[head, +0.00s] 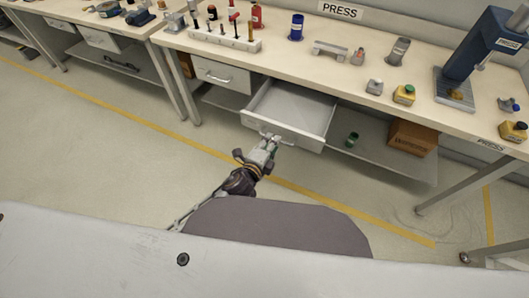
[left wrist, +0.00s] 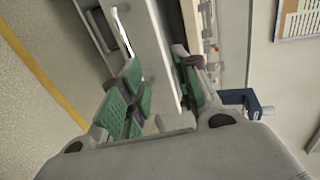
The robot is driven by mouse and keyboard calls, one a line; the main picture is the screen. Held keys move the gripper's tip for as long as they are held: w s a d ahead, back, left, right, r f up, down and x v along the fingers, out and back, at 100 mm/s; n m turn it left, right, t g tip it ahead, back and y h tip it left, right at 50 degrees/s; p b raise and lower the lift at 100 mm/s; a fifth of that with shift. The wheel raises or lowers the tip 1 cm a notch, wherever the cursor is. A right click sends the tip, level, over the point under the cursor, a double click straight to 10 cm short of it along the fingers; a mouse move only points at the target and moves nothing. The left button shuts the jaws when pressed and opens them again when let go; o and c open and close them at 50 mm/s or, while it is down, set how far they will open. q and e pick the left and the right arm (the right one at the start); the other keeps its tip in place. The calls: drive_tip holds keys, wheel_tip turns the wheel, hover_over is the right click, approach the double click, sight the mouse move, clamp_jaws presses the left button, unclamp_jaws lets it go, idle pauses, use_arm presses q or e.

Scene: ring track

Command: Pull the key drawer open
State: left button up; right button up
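The drawer (head: 290,109) under the bench marked PRESS stands pulled well out. Its inside looks empty, and it has a bar handle (head: 286,141) on its front. My left gripper (head: 268,141) is at the left part of that handle, close against the drawer front. In the left wrist view, the green-padded fingers of my left gripper (left wrist: 158,88) stand clearly apart, with the pale drawer front (left wrist: 155,45) running between and beyond them. No grip on the handle can be made out. My right gripper is in neither view.
A shut drawer (head: 225,75) sits left of the open one. On the lower shelf are a cardboard box (head: 411,138) and a green cup (head: 351,139). The blue press (head: 484,52) and several tools stand on the bench (head: 340,75). The floor before it is clear.

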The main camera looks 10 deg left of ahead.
use_arm(q)
drive_tip(key=shift+p+v, duration=0.45)
drive_tip(key=shift+v, duration=2)
drive_tip(key=shift+a+f, duration=0.1)
drive_tip(key=shift+f, duration=0.1)
